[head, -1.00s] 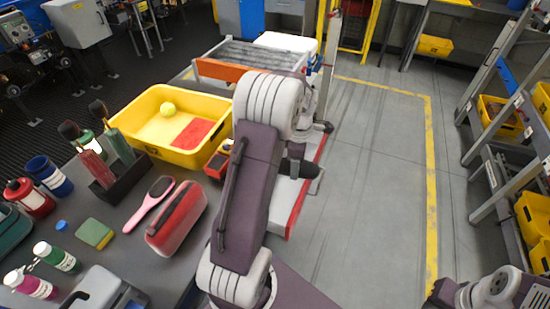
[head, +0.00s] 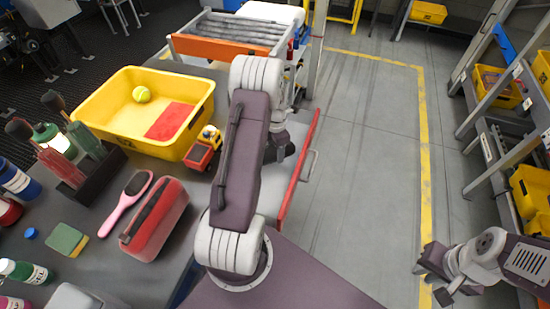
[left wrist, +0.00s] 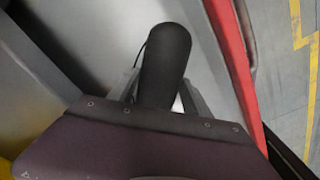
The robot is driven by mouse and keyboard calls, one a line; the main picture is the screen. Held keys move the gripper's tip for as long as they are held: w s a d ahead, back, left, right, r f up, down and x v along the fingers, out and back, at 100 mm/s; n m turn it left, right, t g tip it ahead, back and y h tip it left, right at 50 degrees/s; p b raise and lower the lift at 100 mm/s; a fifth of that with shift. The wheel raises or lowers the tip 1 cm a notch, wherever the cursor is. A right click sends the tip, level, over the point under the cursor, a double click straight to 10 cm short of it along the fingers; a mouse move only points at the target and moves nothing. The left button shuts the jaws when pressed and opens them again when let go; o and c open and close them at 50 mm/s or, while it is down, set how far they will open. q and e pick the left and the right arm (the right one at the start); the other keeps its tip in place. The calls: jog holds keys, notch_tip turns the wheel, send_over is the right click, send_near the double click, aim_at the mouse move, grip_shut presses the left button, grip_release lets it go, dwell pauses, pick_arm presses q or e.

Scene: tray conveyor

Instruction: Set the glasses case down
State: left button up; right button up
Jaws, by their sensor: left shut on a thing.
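The glasses case (left wrist: 165,60) is a dark, rounded, elongated thing in the left wrist view. My left gripper (left wrist: 160,98) is shut on it, with a finger at each side. In the head view my left arm hides most of this gripper, and a dark part (head: 284,148) shows just right of the arm. The case is over a grey surface (left wrist: 90,35) with a red edge; I cannot tell if it touches. My right gripper (head: 432,276) is at the lower right of the head view, over the floor, with its fingers apart and empty.
The dark table (head: 95,270) holds a yellow bin (head: 190,125) with a tennis ball, a toy truck (head: 203,148), a red case (head: 155,220), a pink brush (head: 126,202) and several bottles. A roller conveyor (head: 235,30) stands behind. Shelves are at right; the floor between is clear.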

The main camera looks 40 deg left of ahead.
pick_arm(q)
jog(key=shift+f, duration=2.35)
jog(key=o, duration=1.4)
jog(key=shift+f, duration=0.1)
jog(key=shift+o, duration=0.2)
